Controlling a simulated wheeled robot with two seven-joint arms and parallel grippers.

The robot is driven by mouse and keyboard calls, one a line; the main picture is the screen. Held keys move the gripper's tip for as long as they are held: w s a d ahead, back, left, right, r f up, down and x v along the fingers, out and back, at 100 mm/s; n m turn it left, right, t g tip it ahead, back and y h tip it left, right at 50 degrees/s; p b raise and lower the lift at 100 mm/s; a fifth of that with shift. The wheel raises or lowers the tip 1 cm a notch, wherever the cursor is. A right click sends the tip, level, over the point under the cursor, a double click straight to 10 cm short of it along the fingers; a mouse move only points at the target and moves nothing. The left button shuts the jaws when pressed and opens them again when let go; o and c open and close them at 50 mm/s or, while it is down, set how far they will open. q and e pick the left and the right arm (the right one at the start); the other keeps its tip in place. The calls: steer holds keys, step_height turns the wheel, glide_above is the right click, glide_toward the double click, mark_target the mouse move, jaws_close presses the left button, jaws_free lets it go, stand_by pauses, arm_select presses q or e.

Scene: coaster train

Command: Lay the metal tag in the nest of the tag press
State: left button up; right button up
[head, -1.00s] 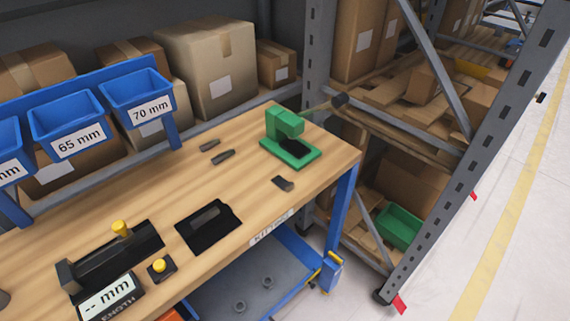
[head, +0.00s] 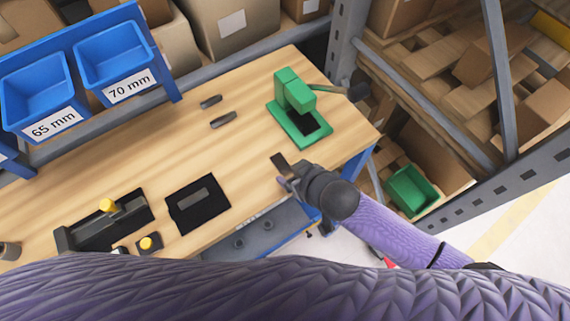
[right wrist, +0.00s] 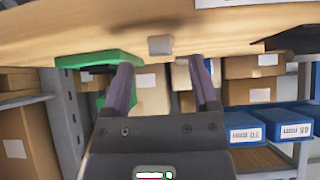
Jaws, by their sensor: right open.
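The metal tag (head: 281,163), a small dark grey plate, lies on the workbench near its front edge. It also shows in the right wrist view (right wrist: 160,46), centred just beyond the fingertips. My right gripper (head: 287,181) is open at the bench's front edge, close to the tag; its two fingers (right wrist: 157,80) are apart with nothing between them. The green tag press (head: 294,95) stands at the bench's far right corner, with a dark nest (head: 312,123) in its base and a lever to the right. The nest looks empty. My left gripper is out of view.
Two dark grey pieces (head: 223,119) lie left of the press. A black mat (head: 182,212) holds a grey plate. A black fixture (head: 115,225) with yellow knobs is at the left. Blue bins (head: 110,55) line the back. The bench between tag and press is clear.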

mark_target(282, 163)
steer(key=x, duration=0.2)
steer(key=shift+w+a+f+b, duration=0.1)
steer(key=shift+a+f+b, duration=0.1)
steer(key=shift+f+b, duration=0.15)
steer(key=shift+r, duration=0.15)
jaws_close()
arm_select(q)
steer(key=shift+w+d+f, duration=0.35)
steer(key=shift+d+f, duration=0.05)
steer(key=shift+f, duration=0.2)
